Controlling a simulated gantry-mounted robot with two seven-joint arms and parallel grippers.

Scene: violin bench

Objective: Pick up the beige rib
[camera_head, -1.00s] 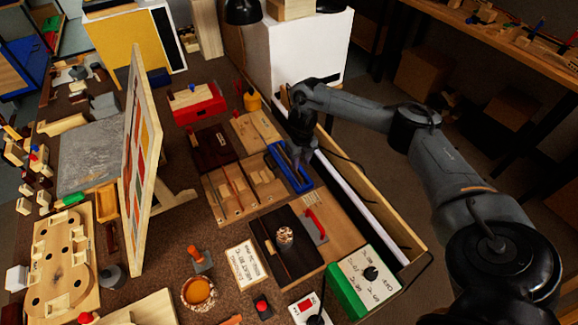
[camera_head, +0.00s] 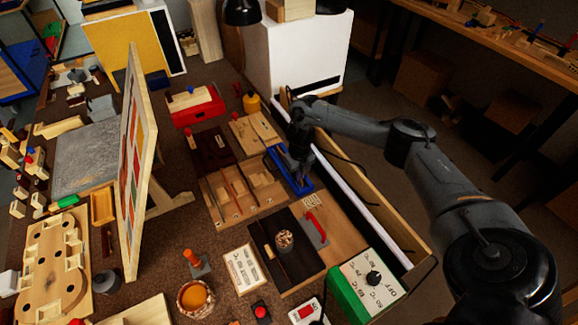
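A wooden tray with slots (camera_head: 232,216) lies in the middle of the bench and holds several thin strips. A pale strip (camera_head: 258,174) at its right side looks like the beige rib, but it is too small to be sure. A reddish strip (camera_head: 234,183) lies to its left. My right gripper (camera_head: 298,180) points down over the blue tray (camera_head: 280,160), right of the slotted tray and apart from the pale strip. Its fingers are dark and small, so their opening cannot be told. My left gripper is not in view.
A panel with coloured patches (camera_head: 139,160) stands upright to the left. A dark board with a cup (camera_head: 284,239), a red-handled tool (camera_head: 316,228) and a green box with a dial (camera_head: 345,297) are nearer. A wooden rail (camera_head: 375,195) edges the right side.

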